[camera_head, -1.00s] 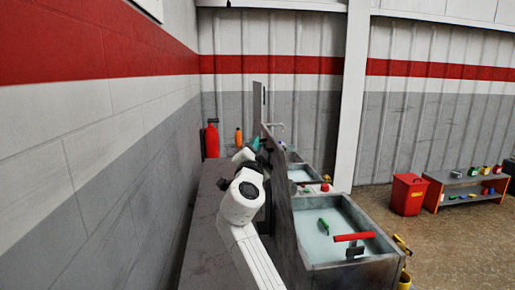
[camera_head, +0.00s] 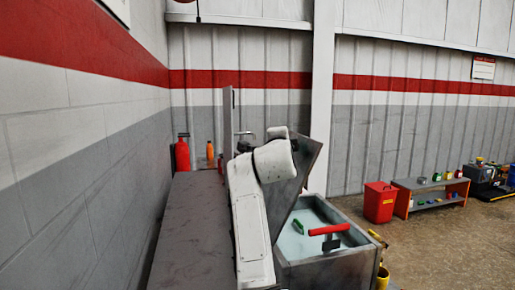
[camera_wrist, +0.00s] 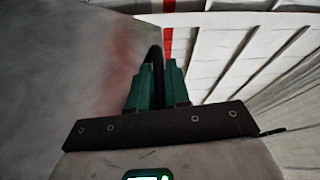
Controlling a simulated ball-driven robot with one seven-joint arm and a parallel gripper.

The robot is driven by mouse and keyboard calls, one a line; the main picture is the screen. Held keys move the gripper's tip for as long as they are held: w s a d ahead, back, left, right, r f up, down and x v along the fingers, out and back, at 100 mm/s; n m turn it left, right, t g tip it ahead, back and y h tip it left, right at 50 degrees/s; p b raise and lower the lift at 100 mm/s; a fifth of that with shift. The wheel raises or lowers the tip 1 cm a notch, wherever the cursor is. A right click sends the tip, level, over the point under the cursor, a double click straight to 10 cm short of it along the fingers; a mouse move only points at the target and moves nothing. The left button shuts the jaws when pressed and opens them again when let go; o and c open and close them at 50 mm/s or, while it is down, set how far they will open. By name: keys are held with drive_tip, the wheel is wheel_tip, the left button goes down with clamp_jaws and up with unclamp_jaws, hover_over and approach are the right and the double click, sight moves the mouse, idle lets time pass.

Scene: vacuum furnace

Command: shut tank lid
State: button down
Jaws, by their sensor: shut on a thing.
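The tank (camera_head: 322,270) is an open grey metal basin with pale liquid, at the lower right of the head view. Its lid (camera_head: 308,158) is a dark grey panel, tilted to the right above the tank's left side, apart from the far rim. In the wrist view the lid (camera_wrist: 60,70) fills the left side as a grey surface. My gripper (camera_wrist: 158,72) has teal fingers closed around the lid's black curved handle (camera_wrist: 154,52). In the head view my own arm hides my gripper and part of the lid.
A red-handled tool (camera_head: 328,230) and a green item (camera_head: 298,227) lie in the tank. A wall stands close on the left beside a grey counter (camera_head: 195,235). A red bin (camera_head: 380,202) and a low shelf (camera_head: 430,184) stand right, with clear floor before them.

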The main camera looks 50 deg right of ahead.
drive_tip(key=s+d+f+m+g+y+b, duration=0.1)
drive_tip(key=s+d+f+m+y+b, duration=0.1)
drive_tip(key=s+d+f+m, duration=0.65)
drive_tip(key=s+d+f+m+y, duration=0.1)
drive_tip(key=d+f, duration=0.2)
drive_tip(key=f, duration=0.3)
drive_tip(key=d+f+m+y, duration=0.1)
drive_tip(key=d+f+y, duration=0.1)
drive_tip(key=d+f, duration=0.2)
drive_tip(key=shift+s+f+p, duration=0.4)
drive_tip(key=shift+f+p, duration=0.05)
drive_tip(key=shift+f, duration=0.8)
drive_tip(key=shift+f, duration=0.15)
